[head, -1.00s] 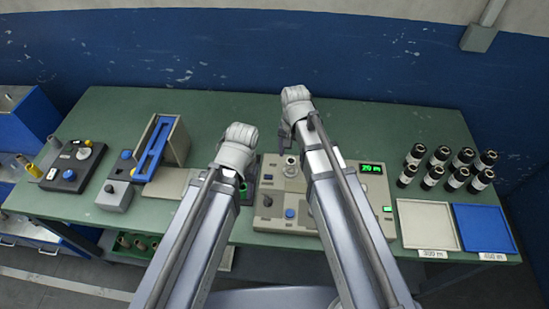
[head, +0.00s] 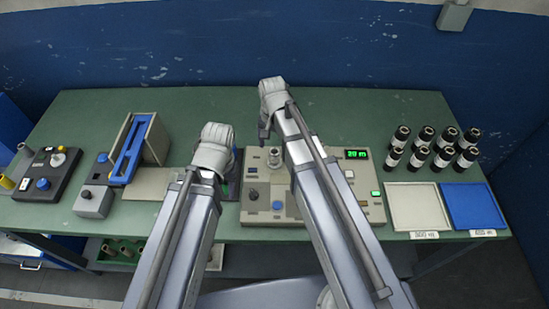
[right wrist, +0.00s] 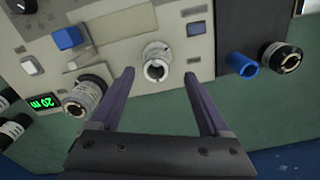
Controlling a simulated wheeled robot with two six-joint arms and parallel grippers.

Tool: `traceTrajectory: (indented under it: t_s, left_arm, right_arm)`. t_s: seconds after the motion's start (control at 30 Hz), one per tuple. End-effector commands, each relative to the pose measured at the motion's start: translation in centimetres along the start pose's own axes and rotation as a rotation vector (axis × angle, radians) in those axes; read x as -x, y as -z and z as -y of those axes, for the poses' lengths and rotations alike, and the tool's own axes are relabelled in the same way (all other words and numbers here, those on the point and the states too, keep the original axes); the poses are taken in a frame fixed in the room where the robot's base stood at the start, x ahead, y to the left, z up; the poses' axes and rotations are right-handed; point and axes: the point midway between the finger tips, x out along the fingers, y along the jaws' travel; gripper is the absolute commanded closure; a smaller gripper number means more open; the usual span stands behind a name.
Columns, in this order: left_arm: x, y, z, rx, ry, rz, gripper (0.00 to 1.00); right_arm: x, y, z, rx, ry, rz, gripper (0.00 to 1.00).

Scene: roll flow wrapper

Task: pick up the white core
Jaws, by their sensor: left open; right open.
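A pale hollow cylinder with a notched rim (right wrist: 156,62) stands upright on the beige machine (right wrist: 115,45) in the right wrist view. I cannot tell whether it is the white core or a fixed spindle. My right gripper (right wrist: 159,75) is open and empty, its fingertips apart on either side of the cylinder in that view. In the head view the right gripper (head: 265,128) is over the back of the machine (head: 335,208). My left gripper (head: 216,140) is open, left of the right one; its fingers are mostly hidden by its wrist.
Several black rolls with white labels (head: 437,148) stand behind a white tray (head: 418,207) and a blue tray (head: 472,206). A blue-and-beige holder (head: 135,145) and control boxes (head: 47,176) stand left. A blue tube (right wrist: 241,64) stands near a dark roll (right wrist: 281,57).

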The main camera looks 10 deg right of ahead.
Motion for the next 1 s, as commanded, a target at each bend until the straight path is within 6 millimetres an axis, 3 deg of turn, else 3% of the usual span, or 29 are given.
traceTrajectory:
  t_s: [0.03, 0.3, 0.63, 1.0]
  left_arm:
    - [-1.1, 0.1, -0.1, 0.0, 0.0, 0.0, 0.54]
    - [-4.2, 0.2, -0.4, 0.0, 0.0, 0.0, 0.54]
    - [-4.3, 0.2, -0.4, 0.0, 0.0, 0.0, 0.54]
    - [-4.3, 0.2, -0.4, 0.0, 0.0, 0.0, 0.54]
  right_arm:
    - [-1.1, -0.1, -0.2, 0.0, 0.0, 0.0, 0.2]
    - [-4.2, -0.2, -0.5, 0.0, 0.0, 0.0, 0.2]
    - [-4.3, -0.2, -0.5, 0.0, 0.0, 0.0, 0.21]
    - [-4.3, -0.2, -0.5, 0.0, 0.0, 0.0, 0.63]
